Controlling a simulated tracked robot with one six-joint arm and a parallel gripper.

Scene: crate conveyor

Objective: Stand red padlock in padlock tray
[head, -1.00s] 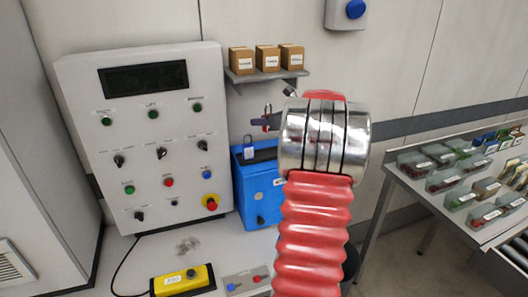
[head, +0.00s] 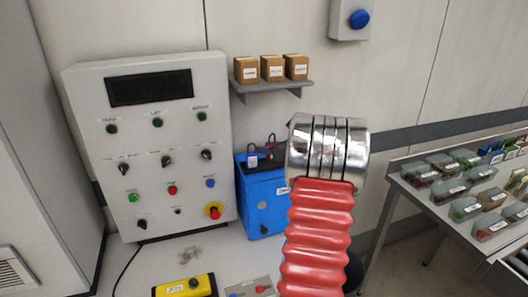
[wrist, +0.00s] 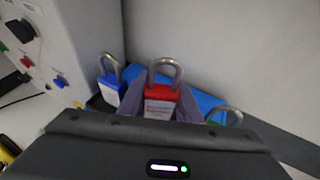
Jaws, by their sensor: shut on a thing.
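The red padlock (wrist: 160,106) is upright between the two fingers of my gripper (wrist: 160,98) in the wrist view, its metal shackle pointing up. A blue padlock (wrist: 112,88) stands to its left, and it also shows in the head view (head: 252,161). A green padlock (wrist: 226,119), mostly hidden by my gripper's body, is to the right. The dark padlock tray (wrist: 97,103) is on top of the blue box (head: 264,205). My gripper is shut on the red padlock at the tray's level. The padlock's base is hidden, so I cannot tell whether it touches the tray.
A control panel (head: 150,215) stands close on the left. A shelf (head: 275,86) with small cardboard boxes hangs above the blue box. The wall is just behind. A table (head: 440,207) with bins is at the right.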

